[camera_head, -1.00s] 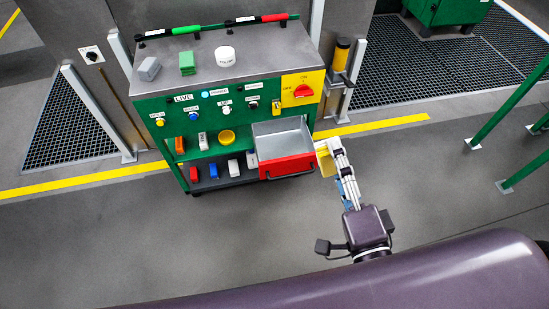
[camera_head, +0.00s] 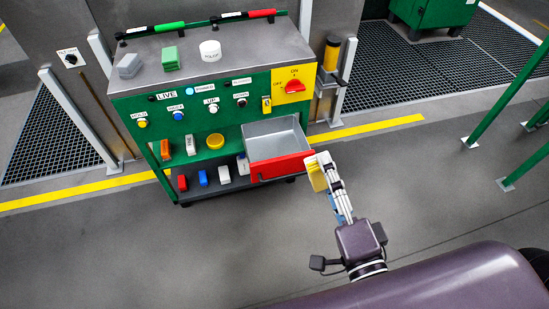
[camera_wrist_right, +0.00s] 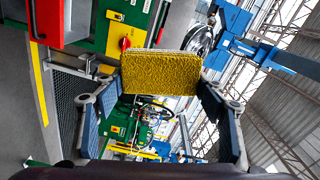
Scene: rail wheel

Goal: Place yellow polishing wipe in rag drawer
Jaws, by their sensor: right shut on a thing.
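The yellow polishing wipe (camera_wrist_right: 160,73) is a flat, rough yellow block held between the fingertips of my right gripper (camera_wrist_right: 155,90) in the right wrist view. In the head view the wipe (camera_head: 316,176) shows at the tip of my right gripper (camera_head: 324,170), just right of the open drawer's red front. The open drawer (camera_head: 275,135) is a grey metal tray with a red front (camera_head: 281,167), pulled out from the green cart. Its visible inside looks empty. The wipe is outside the drawer, beside its right front corner. My left gripper is not in view.
The green cart (camera_head: 130,107) has labelled buttons and a red rotary switch (camera_head: 293,87). Its top holds a grey block, a green block and a white round tub (camera_head: 210,50). Shelves left of the drawer hold several small coloured items. The floor in front is clear.

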